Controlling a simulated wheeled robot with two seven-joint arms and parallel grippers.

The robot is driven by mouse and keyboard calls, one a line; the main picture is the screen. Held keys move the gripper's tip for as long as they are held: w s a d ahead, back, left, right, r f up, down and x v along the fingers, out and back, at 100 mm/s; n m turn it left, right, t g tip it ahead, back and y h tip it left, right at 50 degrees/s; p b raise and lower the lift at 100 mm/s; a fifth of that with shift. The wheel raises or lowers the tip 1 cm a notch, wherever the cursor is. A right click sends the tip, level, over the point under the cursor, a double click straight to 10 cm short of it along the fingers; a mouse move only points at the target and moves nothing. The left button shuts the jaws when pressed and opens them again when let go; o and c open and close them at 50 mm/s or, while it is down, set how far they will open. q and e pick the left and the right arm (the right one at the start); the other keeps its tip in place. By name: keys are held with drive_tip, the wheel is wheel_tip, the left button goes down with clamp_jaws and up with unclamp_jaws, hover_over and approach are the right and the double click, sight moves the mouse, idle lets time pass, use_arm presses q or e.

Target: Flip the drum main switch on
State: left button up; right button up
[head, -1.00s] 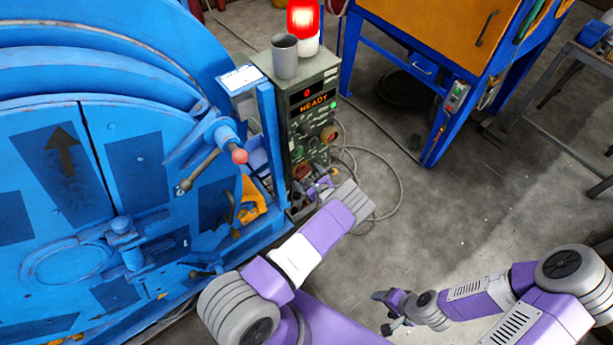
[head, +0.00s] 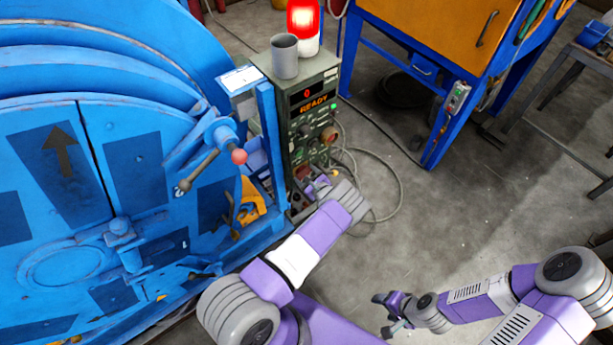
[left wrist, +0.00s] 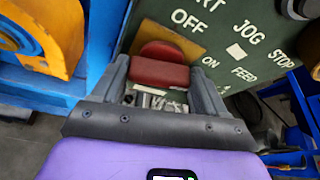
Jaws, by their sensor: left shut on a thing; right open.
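The green-grey control cabinet (head: 305,110) stands beside the blue drum, with a lit display and knobs on its front. In the left wrist view, a red switch handle (left wrist: 160,72) sits on a yellowish plate (left wrist: 168,42), near white OFF and ON labels on the green panel (left wrist: 235,35). My left gripper (left wrist: 163,85) has its two fingers on either side of the red handle and is shut on it. My right gripper (head: 384,313) is open and empty over the floor.
A grey cup (head: 284,56) and a lit red beacon (head: 303,25) stand on the cabinet. The blue drum machine (head: 85,170) with a red-knobbed lever (head: 238,157) is close on the left. Cables (head: 398,185) lie on the floor right of the cabinet.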

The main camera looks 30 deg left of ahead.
use_arm(q)
drive_tip(key=m+g+b, duration=0.1)
drive_tip(key=b, duration=0.2)
drive_tip(key=shift+w+f, duration=0.1)
drive_tip(key=shift+f, duration=0.1)
drive_tip(key=shift+r+m+g+b, duration=0.2)
drive_tip(key=shift+m+g+b, duration=0.3)
drive_tip(key=shift+m+b, duration=0.35)
drive_tip(key=o, duration=1)
drive_tip(key=shift+o, duration=0.2)
drive_tip(key=shift+d, duration=0.1)
drive_tip(key=p+v, duration=0.2)
drive_tip(key=v, duration=0.5)
drive_tip(key=shift+d+y, duration=0.25)
drive_tip(key=shift+y, duration=0.05)
